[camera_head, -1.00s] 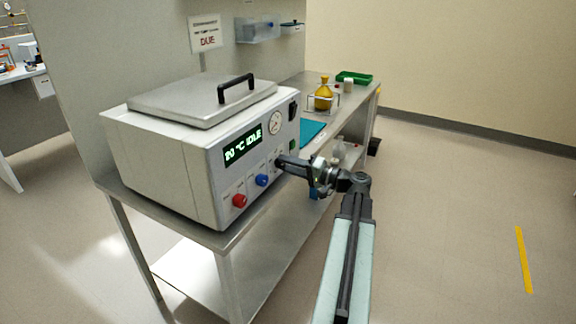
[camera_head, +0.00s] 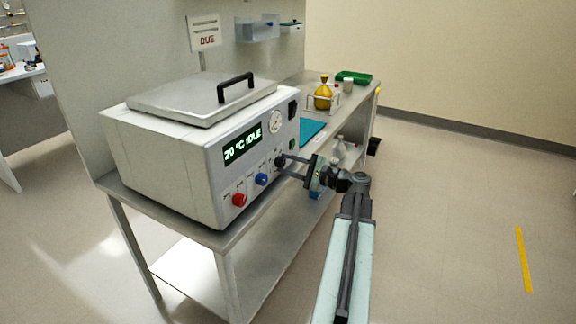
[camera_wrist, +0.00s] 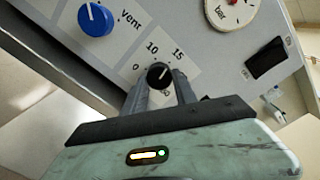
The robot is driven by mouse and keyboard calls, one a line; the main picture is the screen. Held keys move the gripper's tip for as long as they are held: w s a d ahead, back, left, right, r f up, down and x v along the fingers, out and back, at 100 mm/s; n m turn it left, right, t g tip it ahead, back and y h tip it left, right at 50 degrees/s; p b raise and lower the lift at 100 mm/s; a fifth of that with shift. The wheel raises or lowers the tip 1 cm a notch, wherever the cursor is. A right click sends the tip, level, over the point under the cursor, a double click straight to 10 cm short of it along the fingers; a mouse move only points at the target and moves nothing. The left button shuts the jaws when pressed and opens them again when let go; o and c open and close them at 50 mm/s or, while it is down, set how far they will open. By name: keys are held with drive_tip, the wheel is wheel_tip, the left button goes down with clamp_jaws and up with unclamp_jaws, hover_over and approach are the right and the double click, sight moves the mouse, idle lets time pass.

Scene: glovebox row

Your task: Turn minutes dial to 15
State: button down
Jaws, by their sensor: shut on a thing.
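The minutes dial is a small black knob (camera_wrist: 158,75) on the front panel of the grey-white bath unit (camera_head: 160,160). In the wrist view, the numbers 0, 10 and 15 show around it, and another number below is partly hidden. A small pale mark shows on the knob, but I cannot tell exactly which number it faces. My gripper (camera_wrist: 160,84) is shut on the knob, with one finger on each side. In the head view, my gripper (camera_head: 283,165) reaches the dial from the right.
A blue knob (camera_wrist: 95,19) and a red knob (camera_head: 239,200) sit left of the dial. The display (camera_head: 243,145) reads 20 °C IDLE. A yellow flask (camera_head: 323,96) stands farther back. The floor at right is clear.

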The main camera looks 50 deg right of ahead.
drive_tip(key=shift+f+m, duration=0.1)
drive_tip(key=shift+m, duration=1)
drive_tip(key=c, duration=1)
unclamp_jaws()
drive_tip(key=v, duration=0.8)
drive_tip(key=shift+a, duration=0.1)
